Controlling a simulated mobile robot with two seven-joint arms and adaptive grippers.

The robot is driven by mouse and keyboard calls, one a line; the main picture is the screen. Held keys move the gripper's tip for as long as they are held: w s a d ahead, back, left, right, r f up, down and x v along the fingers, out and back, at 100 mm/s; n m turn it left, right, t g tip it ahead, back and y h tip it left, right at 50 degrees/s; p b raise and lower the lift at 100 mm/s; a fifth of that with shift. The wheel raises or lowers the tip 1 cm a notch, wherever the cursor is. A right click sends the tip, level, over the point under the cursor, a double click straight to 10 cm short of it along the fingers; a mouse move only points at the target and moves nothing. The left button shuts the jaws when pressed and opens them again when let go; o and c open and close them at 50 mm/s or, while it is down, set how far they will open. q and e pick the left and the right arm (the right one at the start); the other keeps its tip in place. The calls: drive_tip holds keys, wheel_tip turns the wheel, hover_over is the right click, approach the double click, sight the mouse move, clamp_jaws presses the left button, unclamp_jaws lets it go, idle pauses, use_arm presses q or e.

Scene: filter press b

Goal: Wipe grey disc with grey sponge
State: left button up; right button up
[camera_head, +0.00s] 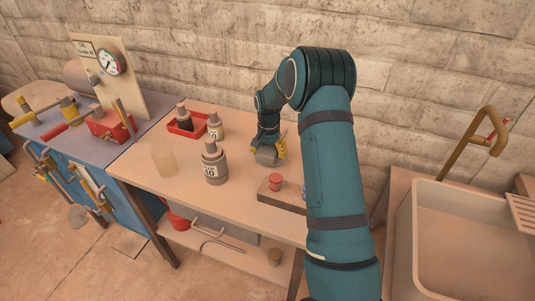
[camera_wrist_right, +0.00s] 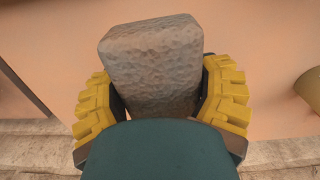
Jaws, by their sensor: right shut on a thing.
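My right gripper (camera_head: 274,152) has yellow fingers and is shut on the grey sponge (camera_wrist_right: 152,62). In the wrist view the sponge is a rough, rounded block between the two finger pads. In the head view the sponge (camera_head: 265,156) shows as a small grey patch low over the back right of the table; I cannot tell whether it touches the top. I cannot make out the grey disc in either view; my right arm covers part of the table's right end. My left gripper is not in view.
On the table (camera_head: 180,205) stand a large labelled bottle (camera_head: 215,165), a smaller bottle (camera_head: 216,127), a clear beaker (camera_head: 163,160) and a red tray (camera_head: 187,125). A dark block (camera_head: 270,197) with a red piece (camera_head: 275,182) lies near the front right. A sink (camera_head: 470,235) is at the right.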

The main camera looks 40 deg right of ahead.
drive_tip(key=shift+r+p, duration=1.45)
drive_tip(key=shift+r, duration=1.15)
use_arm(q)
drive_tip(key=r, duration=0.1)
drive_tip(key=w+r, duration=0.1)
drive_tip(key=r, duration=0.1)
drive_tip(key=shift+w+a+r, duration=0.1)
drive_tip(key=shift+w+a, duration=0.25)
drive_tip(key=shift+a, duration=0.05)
